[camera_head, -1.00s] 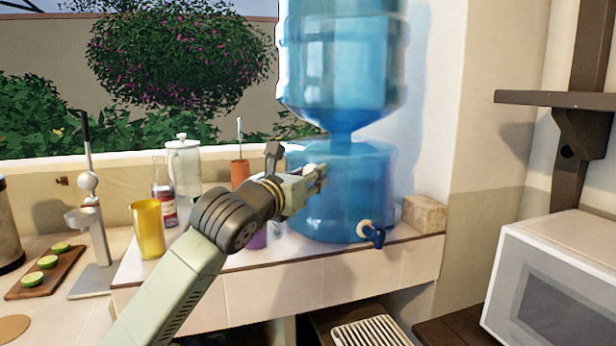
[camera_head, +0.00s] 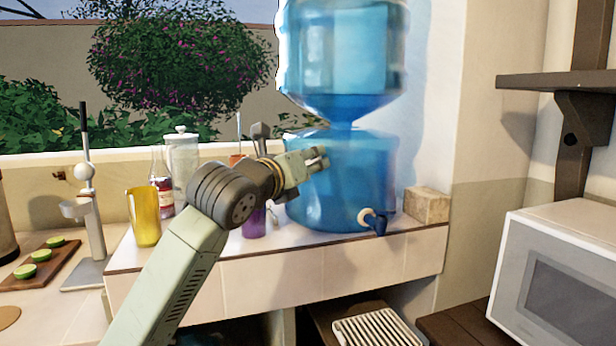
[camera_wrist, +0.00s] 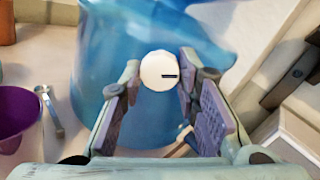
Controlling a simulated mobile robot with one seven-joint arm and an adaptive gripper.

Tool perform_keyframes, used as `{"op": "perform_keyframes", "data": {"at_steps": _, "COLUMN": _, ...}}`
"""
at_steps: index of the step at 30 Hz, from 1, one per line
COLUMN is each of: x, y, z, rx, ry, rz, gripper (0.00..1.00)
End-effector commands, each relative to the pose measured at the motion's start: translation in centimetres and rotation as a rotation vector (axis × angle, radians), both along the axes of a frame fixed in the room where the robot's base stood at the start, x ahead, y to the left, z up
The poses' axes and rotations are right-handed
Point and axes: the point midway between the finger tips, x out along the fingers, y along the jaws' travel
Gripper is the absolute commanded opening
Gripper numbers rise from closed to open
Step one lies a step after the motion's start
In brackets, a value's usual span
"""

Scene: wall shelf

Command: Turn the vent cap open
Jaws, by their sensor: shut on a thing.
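The vent cap (camera_wrist: 158,70) is a round white disc with a short dark slot mark on its face, lying about level in the wrist view. It sits on the blue lower tank of the water dispenser (camera_head: 340,195). My gripper (camera_wrist: 158,78) has a finger on each side of the cap and is shut on it. In the head view my gripper (camera_head: 320,158) reaches in from the left to the tank's upper front. The fingers hide most or all of the cap there.
A blue tap (camera_head: 375,222) sticks out low on the tank. A purple cup (camera_head: 254,224) stands under my wrist, with a spoon (camera_wrist: 54,112) near it. A yellow cup (camera_head: 145,217) is left of my arm. A stone block (camera_head: 427,205) stands right of the tank.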

Motion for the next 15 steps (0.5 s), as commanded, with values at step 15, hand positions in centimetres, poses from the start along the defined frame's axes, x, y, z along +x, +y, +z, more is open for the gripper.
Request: {"op": "perform_keyframes", "data": {"at_steps": 15, "x": -0.03, "y": -0.11, "z": -0.19, "rx": -0.439, "ry": 0.221, "rz": -0.001, "gripper": 0.01}}
